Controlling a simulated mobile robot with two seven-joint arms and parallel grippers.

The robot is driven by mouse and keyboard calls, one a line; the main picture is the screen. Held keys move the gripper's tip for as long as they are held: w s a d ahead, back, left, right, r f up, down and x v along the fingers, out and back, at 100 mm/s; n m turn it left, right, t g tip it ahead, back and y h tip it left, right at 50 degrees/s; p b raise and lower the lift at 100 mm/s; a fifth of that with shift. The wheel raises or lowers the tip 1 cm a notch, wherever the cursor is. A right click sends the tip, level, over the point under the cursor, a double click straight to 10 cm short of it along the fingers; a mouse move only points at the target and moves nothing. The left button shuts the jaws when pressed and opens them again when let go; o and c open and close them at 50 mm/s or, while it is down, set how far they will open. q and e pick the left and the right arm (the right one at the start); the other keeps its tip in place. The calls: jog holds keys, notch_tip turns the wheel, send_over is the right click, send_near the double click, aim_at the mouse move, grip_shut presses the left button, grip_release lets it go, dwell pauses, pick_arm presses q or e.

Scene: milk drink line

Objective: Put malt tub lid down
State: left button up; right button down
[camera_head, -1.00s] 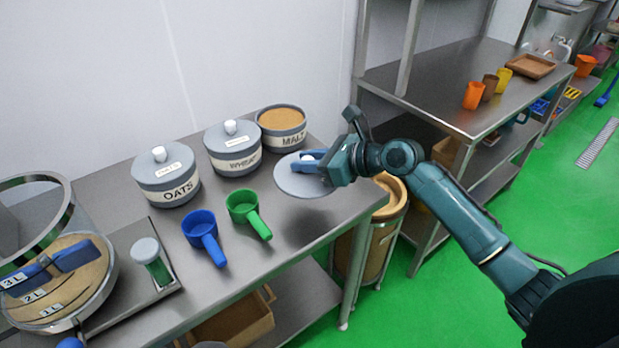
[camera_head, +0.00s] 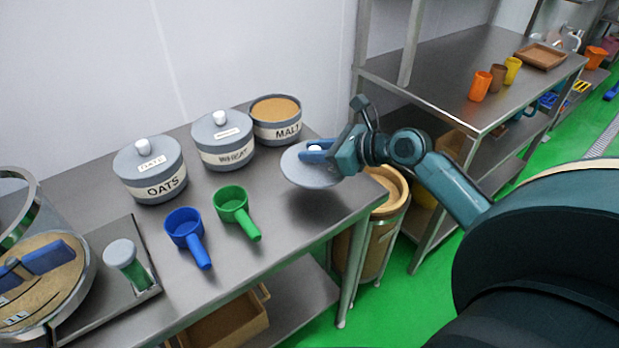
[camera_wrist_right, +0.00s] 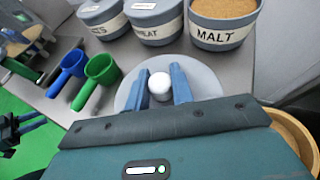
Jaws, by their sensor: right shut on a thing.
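The malt tub lid (camera_head: 309,172) is a round grey disc with a white knob. My right gripper (camera_head: 316,151) is shut on the knob and holds the lid over the right end of the steel table, with a shadow beneath it. In the right wrist view the two blue fingers sit on either side of the white knob (camera_wrist_right: 160,85). The malt tub (camera_head: 277,122) stands open behind the lid, filled with tan powder; it also shows in the right wrist view (camera_wrist_right: 221,34).
Lidded oats (camera_head: 150,173) and wheat (camera_head: 223,146) tubs stand left of the malt tub. A blue scoop (camera_head: 186,228) and a green scoop (camera_head: 234,205) lie in front. A wooden-coloured bin (camera_head: 388,194) stands beyond the table's right edge. Bare table (camera_head: 290,230) lies in front of the lid.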

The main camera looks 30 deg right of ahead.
aim_at(317, 173)
notch_tip(317, 173, down, 6)
jog(key=shift+f+b, duration=0.2)
jog(key=shift+b, duration=0.5)
jog(key=c, duration=1.2)
grip_release()
jog(key=shift+f, duration=0.1)
jog(key=shift+s+d+r, duration=0.15)
jog(key=shift+r, duration=0.1)
jog(key=v, duration=1.1)
jog(key=shift+s+d+p, duration=0.1)
jog(key=shift+s+p, duration=0.15)
jog(key=shift+p, duration=0.15)
